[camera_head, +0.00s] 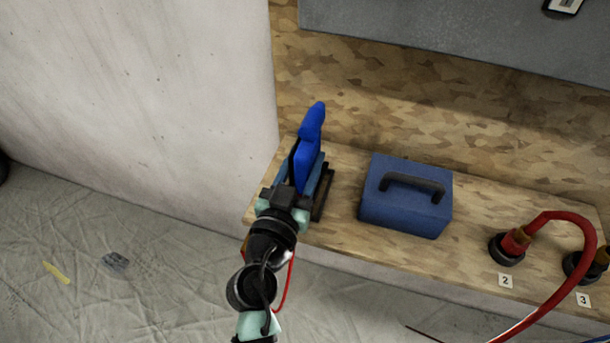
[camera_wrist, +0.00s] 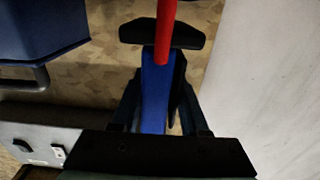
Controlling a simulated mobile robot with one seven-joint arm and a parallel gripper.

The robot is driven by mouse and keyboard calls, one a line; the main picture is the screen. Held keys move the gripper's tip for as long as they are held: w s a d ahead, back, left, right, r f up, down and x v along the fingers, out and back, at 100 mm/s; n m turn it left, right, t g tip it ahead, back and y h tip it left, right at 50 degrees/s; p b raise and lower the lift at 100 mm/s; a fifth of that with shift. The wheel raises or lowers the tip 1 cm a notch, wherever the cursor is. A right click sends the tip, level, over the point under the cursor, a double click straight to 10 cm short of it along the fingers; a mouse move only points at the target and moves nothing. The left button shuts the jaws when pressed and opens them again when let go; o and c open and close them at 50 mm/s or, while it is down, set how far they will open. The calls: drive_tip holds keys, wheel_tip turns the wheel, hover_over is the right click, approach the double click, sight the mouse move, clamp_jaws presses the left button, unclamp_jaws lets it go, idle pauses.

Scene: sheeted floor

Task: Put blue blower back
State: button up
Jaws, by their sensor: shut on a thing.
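The blue blower (camera_head: 308,150) is at the left end of the wooden bench, its narrow blue end pointing up and away. My gripper (camera_head: 290,190) is shut on it. In the wrist view the blower's blue body (camera_wrist: 155,92) lies between the two dark fingers of my gripper (camera_wrist: 158,115), with a black crosspiece and a red part beyond it. A dark stand (camera_head: 323,192) shows on the bench just right of and behind the blower. I cannot tell whether the blower touches it.
A blue toolbox (camera_head: 405,197) with a dark handle sits on the wooden bench (camera_head: 340,235) to the right. A pale wall (camera_head: 140,90) stands close on the left.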

drive_tip(key=shift+f+b, duration=0.4)
drive_tip(key=shift+f, duration=1.2)
drive_tip(key=shift+f+b, duration=0.2)
drive_tip(key=shift+b, duration=0.1)
drive_tip(key=o, duration=0.8)
drive_tip(key=shift+r, duration=0.1)
